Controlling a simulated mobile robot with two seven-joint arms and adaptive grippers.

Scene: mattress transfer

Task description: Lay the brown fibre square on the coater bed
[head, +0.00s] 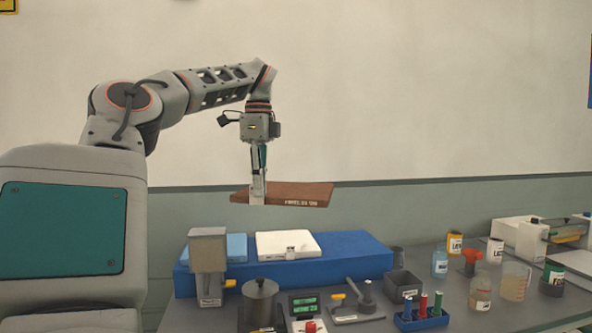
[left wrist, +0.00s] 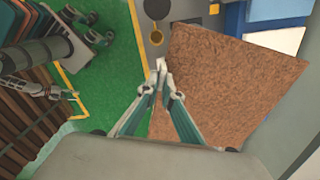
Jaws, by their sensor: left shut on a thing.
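The brown fibre square (head: 295,193) is held up in the air above the bench, roughly flat, with pale lettering on its front edge. My left gripper (head: 257,198) is shut on its left part, pointing down. In the left wrist view the square (left wrist: 225,90) fills the area right of my left gripper's fingertips (left wrist: 162,70), which pinch it near its left edge. A pale flat-bed device (head: 535,238) stands at the right end of the bench. I cannot tell for certain whether it is the coater. My right gripper is not in view.
A blue block (head: 350,250) carries a light blue pad (head: 236,247) and a white slab (head: 288,244). A grey hopper device (head: 208,252), a pot (head: 260,300), a tube rack (head: 421,318) and several jars crowd the bench. The air around the square is clear.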

